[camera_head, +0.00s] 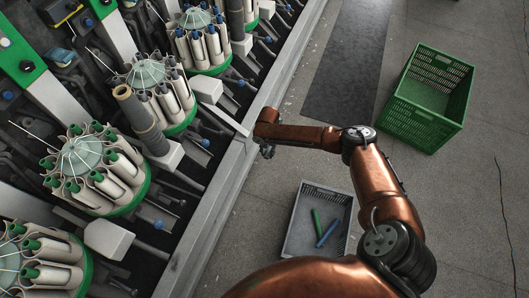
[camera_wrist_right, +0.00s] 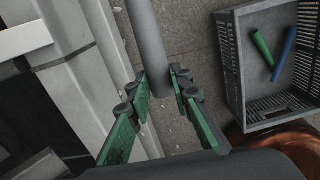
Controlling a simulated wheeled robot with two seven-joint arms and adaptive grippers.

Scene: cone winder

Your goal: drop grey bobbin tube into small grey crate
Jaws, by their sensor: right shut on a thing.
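A grey bobbin tube (camera_wrist_right: 148,40) is held between the green-padded fingers of my right gripper (camera_wrist_right: 162,86) in the right wrist view. It sticks out past the fingers toward the top of that view. In the head view my right gripper (camera_head: 267,148) is small and partly hidden by its own arm, beside the machine's edge; I cannot make out the tube there. The small grey crate (camera_head: 292,222) stands on the floor to the lower right of the gripper, and it also shows in the right wrist view (camera_wrist_right: 234,62). My left gripper is not in view.
A green tube (camera_head: 316,221) and a blue tube (camera_head: 327,233) lie in the grey crate. A larger green crate (camera_head: 424,112) stands at upper right. The winding machine's pale rail (camera_head: 222,200) runs along the left. Floor is clear between the crates.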

